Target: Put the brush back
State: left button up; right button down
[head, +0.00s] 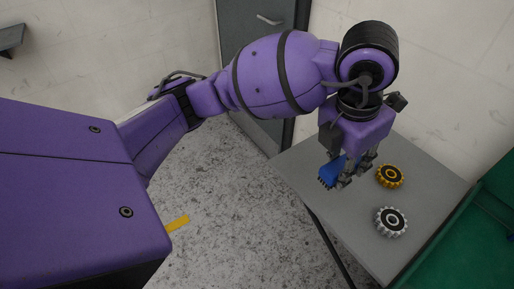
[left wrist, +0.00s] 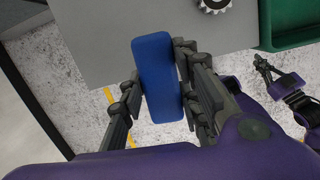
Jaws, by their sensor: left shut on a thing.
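The brush, with a blue body and dark bristles at one end, shows in the head view (head: 330,171) at the left part of the grey table (head: 348,238). My left gripper (head: 352,178) is shut on it. In the left wrist view the blue brush (left wrist: 158,75) lies lengthwise between the two dark fingers of my left gripper (left wrist: 160,98). Whether the brush touches the table or hangs above it, I cannot tell. My right gripper (left wrist: 265,70) shows small at the right of the left wrist view; its opening is unclear.
A yellow cogged wheel (head: 390,176) and a silver one (head: 391,221) lie on the table right of my left gripper. A green container (head: 470,245) stands at the right. A dark grey cabinet (head: 262,75) is behind. Bare tabletop lies in front of the brush.

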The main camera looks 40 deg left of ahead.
pick_arm(q)
jog(key=shift+w+r+n, duration=0.15)
jog(key=shift+r+n, duration=0.05)
jog(key=shift+n, duration=0.1)
jog(key=w+a+f, duration=0.4)
jog(key=w+a, duration=0.2)
jog(key=w, duration=0.1)
send_near(315, 161)
jog(key=shift+s+d+f, duration=0.1)
jog(key=shift+d+f, duration=0.35)
jog(key=shift+d, duration=0.2)
jog(key=shift+w+a+f, duration=0.35)
jog(key=shift+w+f, duration=0.1)
jog(key=shift+f, duration=0.2)
jog(key=shift+w+a+f, duration=0.15)
jog(key=shift+f, duration=1.55)
jog(key=shift+f, duration=0.1)
jog(key=o, duration=1.2)
jog(key=shift+f, duration=0.1)
